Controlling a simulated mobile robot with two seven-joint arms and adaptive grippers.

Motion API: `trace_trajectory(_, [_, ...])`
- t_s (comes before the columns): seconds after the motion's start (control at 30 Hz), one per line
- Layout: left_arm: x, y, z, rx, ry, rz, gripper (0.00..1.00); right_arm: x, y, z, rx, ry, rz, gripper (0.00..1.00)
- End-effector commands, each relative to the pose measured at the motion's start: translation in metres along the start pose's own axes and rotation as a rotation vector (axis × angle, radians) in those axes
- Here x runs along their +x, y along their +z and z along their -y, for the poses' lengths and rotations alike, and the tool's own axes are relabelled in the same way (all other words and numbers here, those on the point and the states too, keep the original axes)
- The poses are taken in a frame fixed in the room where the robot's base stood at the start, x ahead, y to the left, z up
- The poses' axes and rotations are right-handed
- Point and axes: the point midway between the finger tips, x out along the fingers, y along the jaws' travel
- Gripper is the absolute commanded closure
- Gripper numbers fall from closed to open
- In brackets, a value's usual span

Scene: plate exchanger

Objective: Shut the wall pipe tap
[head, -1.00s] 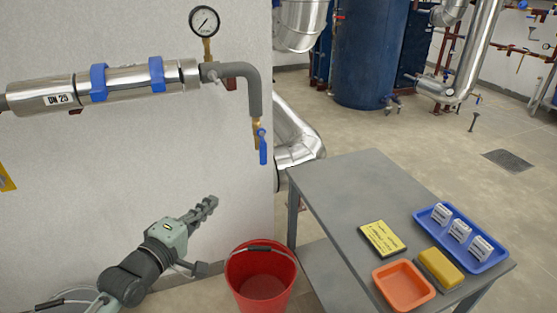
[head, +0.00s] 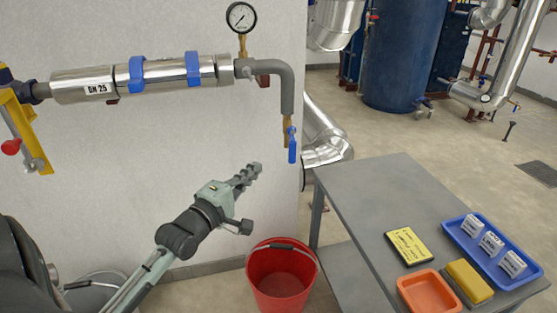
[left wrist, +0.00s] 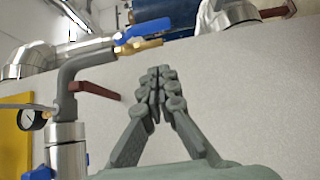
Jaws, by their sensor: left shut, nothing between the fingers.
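The wall pipe tap has a brass body (head: 287,130) and a blue lever (head: 292,147). It sits at the lower end of a grey pipe that bends down from the wall line. The lever hangs down roughly in line with the pipe. In the left wrist view the blue lever (left wrist: 142,32) and brass body (left wrist: 138,47) show beyond the fingers. My left gripper (head: 257,168) is left of and a little below the lever, apart from it. Its fingers (left wrist: 160,76) are together with nothing between them. My right gripper is not in view.
A red bucket (head: 268,281) stands on the floor below the tap. A grey table (head: 362,192) at right bears an orange tray, a yellow block, a sign and a blue tray. A pressure gauge (head: 241,17) tops the pipe. A yellow bracket (head: 32,142) is at left.

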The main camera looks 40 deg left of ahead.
Motion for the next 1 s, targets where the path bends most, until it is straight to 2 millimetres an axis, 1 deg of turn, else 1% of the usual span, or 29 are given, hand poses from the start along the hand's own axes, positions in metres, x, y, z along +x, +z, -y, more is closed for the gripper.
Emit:
trace_trajectory(0.03, [0.013,0.000,-0.002,-0.001,0.004,0.000,1.00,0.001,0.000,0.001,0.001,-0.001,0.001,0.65])
trace_trajectory(0.2, [0.048,0.000,-0.001,0.001,0.002,0.000,1.00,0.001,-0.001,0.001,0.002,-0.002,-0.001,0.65])
trace_trajectory(0.3, [0.058,0.013,-0.001,-0.004,0.003,0.000,1.00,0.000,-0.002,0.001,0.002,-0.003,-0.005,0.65])
trace_trajectory(0.4, [0.066,0.021,0.000,-0.002,0.000,0.000,1.00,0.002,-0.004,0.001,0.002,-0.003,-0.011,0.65])
trace_trajectory(0.6, [0.073,0.028,0.000,0.000,0.000,0.001,1.00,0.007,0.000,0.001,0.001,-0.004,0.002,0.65])
trace_trajectory(1.0, [0.073,0.029,0.001,-0.003,0.003,0.000,1.00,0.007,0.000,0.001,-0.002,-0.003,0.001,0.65])
